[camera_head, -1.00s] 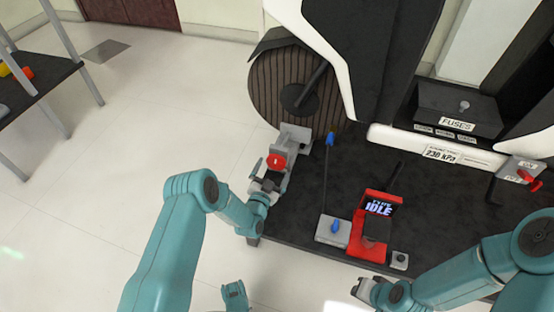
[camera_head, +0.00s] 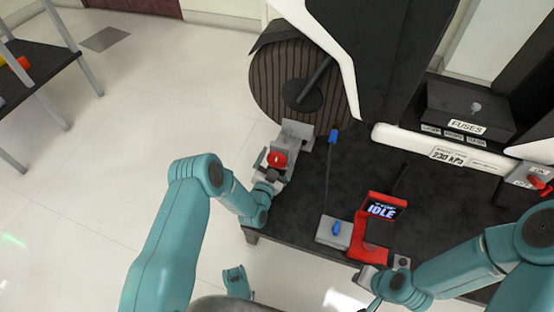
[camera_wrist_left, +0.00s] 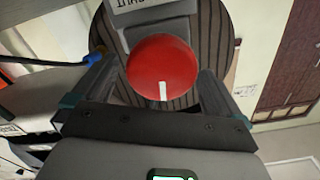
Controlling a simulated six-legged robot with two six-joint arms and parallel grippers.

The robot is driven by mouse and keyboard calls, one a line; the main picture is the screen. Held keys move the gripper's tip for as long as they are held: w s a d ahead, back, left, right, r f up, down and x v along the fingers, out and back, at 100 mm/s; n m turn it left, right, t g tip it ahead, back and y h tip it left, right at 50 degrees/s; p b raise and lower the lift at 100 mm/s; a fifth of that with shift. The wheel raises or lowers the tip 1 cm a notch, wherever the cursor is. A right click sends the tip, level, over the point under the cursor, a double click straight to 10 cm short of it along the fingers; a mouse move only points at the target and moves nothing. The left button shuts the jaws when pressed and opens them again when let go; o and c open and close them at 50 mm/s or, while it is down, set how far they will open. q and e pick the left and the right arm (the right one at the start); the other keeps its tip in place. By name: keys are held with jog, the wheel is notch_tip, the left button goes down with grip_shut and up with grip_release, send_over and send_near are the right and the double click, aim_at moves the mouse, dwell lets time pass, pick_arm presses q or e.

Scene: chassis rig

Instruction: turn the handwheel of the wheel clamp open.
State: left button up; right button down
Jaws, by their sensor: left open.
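The red handwheel (camera_head: 277,159) sits on the grey wheel clamp (camera_head: 297,134), in front of the ribbed dark wheel (camera_head: 290,88). In the left wrist view the handwheel (camera_wrist_left: 163,68) is a round red disc with a white mark pointing down toward my gripper. My left gripper (camera_head: 271,167) is open, with one finger on each side of the handwheel; whether the fingers touch it I cannot tell. The fingers (camera_wrist_left: 155,88) also show in the left wrist view. My right gripper (camera_head: 372,285) is low at the right, near the bench's front edge; its jaws are too small to read.
A red tyre gauge stand reading IDLE (camera_head: 378,215) and a grey block with a blue knob (camera_head: 334,231) stand on the dark bench. A blue-ended cable (camera_head: 328,175) runs behind them. A fuse box (camera_head: 465,105) is at the back right.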

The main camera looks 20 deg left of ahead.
pick_arm(q)
jog(key=shift+c, duration=0.4)
jog(key=c, duration=0.9)
jog(key=shift+a+r+n, duration=0.1)
jog(key=shift+n, duration=0.7)
pick_arm(e)
jog(key=shift+s, duration=0.2)
pick_arm(q)
jog(key=o, duration=1)
jog(key=shift+s, duration=0.1)
pick_arm(e)
jog(key=shift+s, duration=0.1)
